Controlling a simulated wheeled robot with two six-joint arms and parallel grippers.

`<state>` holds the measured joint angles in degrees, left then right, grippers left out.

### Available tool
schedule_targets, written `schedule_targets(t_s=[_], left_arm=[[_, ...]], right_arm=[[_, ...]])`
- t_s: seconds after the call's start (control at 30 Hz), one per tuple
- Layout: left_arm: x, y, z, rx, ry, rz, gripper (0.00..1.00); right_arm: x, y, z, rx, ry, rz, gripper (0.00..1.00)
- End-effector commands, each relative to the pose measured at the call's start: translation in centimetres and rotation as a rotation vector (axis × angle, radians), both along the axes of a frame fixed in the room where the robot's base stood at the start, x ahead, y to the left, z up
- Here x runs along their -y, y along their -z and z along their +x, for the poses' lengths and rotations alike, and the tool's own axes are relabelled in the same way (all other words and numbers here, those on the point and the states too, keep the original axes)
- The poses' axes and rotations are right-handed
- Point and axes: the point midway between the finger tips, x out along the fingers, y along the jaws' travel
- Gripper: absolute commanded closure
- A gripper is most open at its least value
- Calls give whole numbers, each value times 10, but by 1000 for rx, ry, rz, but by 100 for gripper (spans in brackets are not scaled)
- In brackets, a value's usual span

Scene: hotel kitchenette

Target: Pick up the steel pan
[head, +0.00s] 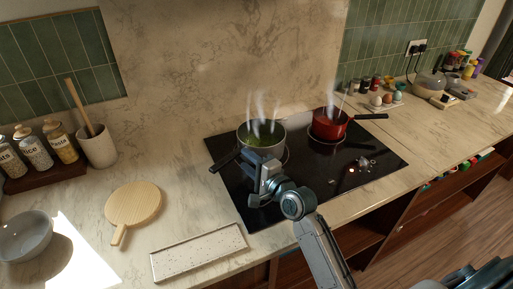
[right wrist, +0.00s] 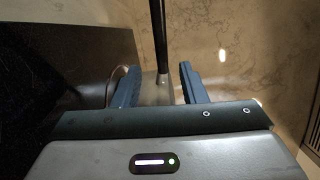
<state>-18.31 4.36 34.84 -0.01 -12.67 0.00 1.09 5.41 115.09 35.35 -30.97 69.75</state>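The steel pan (head: 262,139) stands on the left part of the black hob, with green food and steam in it. Its black handle (head: 225,161) points to the lower left. My right gripper (head: 262,171) is just in front of the pan in the head view. In the right wrist view, its two blue fingers (right wrist: 160,86) are apart, with the black handle (right wrist: 158,40) running up between them. Gaps show on both sides of the handle. The gripper hides part of the pan's near side. My left gripper is not in view.
A steaming red pot (head: 328,125) stands on the hob (head: 313,172), right of the pan. A speckled tray (head: 199,252), a round wooden board (head: 133,204) and a grey bowl (head: 25,236) lie to the left. Eggs and jars stand at the back right.

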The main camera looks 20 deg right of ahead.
Motion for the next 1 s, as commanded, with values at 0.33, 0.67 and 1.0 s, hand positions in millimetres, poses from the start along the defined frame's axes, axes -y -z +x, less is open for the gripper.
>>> schedule_targets(t_s=[0.33,0.67,1.0], left_arm=[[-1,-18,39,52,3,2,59],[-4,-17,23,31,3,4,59],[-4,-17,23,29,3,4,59]], right_arm=[[-13,-2,44,1,0,1,62],[-14,0,49,0,0,-1,68],[-14,0,49,0,0,-1,100]])
